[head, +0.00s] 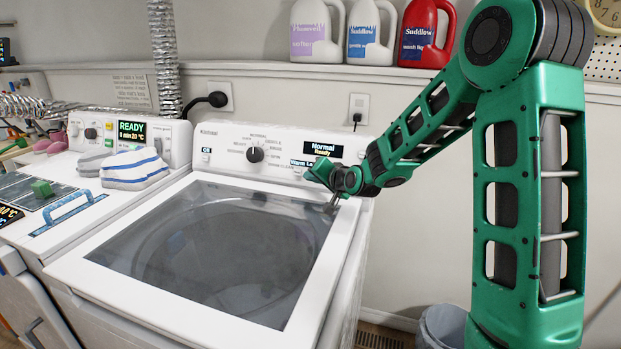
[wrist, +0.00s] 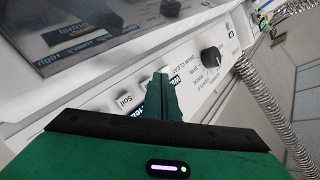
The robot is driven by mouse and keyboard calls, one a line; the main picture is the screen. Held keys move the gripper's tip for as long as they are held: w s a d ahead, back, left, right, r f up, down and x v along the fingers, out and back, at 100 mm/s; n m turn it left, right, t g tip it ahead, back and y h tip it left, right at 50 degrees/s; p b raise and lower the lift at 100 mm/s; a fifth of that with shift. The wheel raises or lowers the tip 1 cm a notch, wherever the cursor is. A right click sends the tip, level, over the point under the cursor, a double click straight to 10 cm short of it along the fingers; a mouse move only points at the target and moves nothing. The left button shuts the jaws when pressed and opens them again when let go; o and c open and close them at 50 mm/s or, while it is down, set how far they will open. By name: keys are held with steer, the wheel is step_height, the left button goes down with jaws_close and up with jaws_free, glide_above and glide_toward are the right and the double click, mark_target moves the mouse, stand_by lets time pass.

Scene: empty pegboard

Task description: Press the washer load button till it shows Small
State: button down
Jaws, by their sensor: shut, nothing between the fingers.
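The white washer (head: 190,240) has a control panel with a round dial (head: 255,154). Its upper display (head: 323,149) reads Normal, Ready. A lower display (head: 304,163) reads "Warm La", its right end hidden by my gripper. My gripper (head: 312,172) is shut and empty, its fingertips at the panel below the displays. In the wrist view the shut fingers (wrist: 160,88) lie in front of the panel beside a Soil label (wrist: 125,100), with the dial (wrist: 211,57) beyond. I cannot tell whether the fingertips touch a button. The load button cannot be made out.
The washer's closed glass lid (head: 215,245) lies in front of the panel. A neighbouring machine (head: 165,200) on the left carries folded cloths (head: 135,168). Detergent jugs (head: 371,35) stand on the ledge above. A bin (head: 441,328) stands on the floor at right.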

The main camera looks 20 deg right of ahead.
steer(key=shift+w+d+f, duration=0.15)
steer(key=shift+w+d, duration=0.3)
steer(key=shift+w, duration=0.15)
stand_by(1.0)
stand_by(0.3)
steer(key=shift+s+a+r, duration=0.25)
steer(key=shift+s+a, duration=0.2)
steer(key=shift+s, duration=0.2)
steer(key=shift+s+a+r, duration=0.25)
steer(key=shift+s+a, duration=0.2)
steer(key=shift+s, duration=0.2)
steer(key=shift+s+a+r, duration=0.25)
steer(key=shift+s+a, duration=0.25)
steer(key=shift+s, duration=0.15)
steer(key=shift+s+a+r, duration=0.25)
steer(key=shift+s+a, duration=0.2)
steer(key=shift+s, duration=0.2)
